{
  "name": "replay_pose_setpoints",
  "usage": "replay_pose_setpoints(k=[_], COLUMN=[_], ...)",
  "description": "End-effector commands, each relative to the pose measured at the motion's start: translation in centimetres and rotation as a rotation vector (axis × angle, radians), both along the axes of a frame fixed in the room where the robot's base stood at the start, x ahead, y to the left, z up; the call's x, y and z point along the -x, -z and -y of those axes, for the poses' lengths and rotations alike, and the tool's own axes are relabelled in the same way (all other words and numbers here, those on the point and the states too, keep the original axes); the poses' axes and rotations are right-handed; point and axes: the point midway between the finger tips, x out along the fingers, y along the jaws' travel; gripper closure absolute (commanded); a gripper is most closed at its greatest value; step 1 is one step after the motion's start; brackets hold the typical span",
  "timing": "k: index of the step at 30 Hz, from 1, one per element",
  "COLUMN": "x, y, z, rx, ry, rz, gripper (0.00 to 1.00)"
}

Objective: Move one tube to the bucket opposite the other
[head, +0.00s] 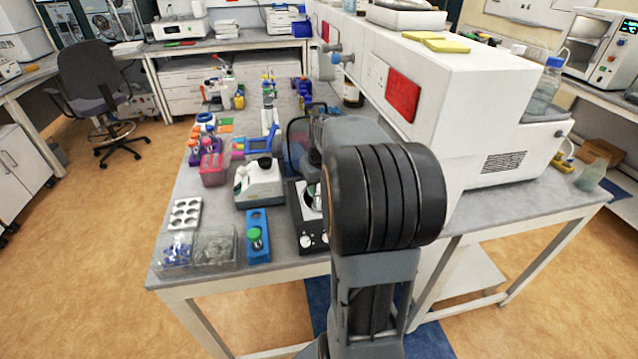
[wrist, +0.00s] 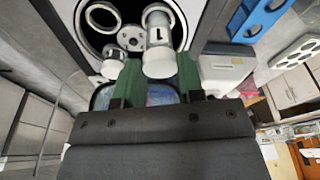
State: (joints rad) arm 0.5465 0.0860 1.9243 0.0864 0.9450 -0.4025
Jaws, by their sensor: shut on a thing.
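The centrifuge (head: 309,240) stands open at the bench's front, partly behind my arm. In the wrist view its dark bowl (wrist: 83,20) holds a rotor with a grey hub (wrist: 130,38) and pale buckets, one at top left (wrist: 103,14) and one at lower left (wrist: 112,66). My gripper (wrist: 157,64), with green fingers, is over the bowl's near side, shut on a pale cylindrical thing, seemingly a tube (wrist: 158,62). Its lower part cannot be told from the bucket behind it. A green-capped tube (head: 255,237) stands in the blue rack (head: 258,254). The head view hides my gripper.
A white device (head: 259,184) stands left of the centrifuge. Clear boxes (head: 213,247) and a white holed rack (head: 185,213) are at the front left. A pink container (head: 213,175) is behind. A large white housing (head: 480,110) bounds the right side.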

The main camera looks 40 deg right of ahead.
Motion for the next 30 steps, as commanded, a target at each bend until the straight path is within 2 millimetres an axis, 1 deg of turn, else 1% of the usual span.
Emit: replay_pose_setpoints(k=[4,20,30], x=[0.0,0.0,0.0], y=[0.6,0.7,1.5], z=[0.0,0.0,0.0], rx=[0.000,0.000,0.000], ry=[0.000,0.000,0.000], rz=[0.000,0.000,0.000], gripper=[0.80,0.80,0.80])
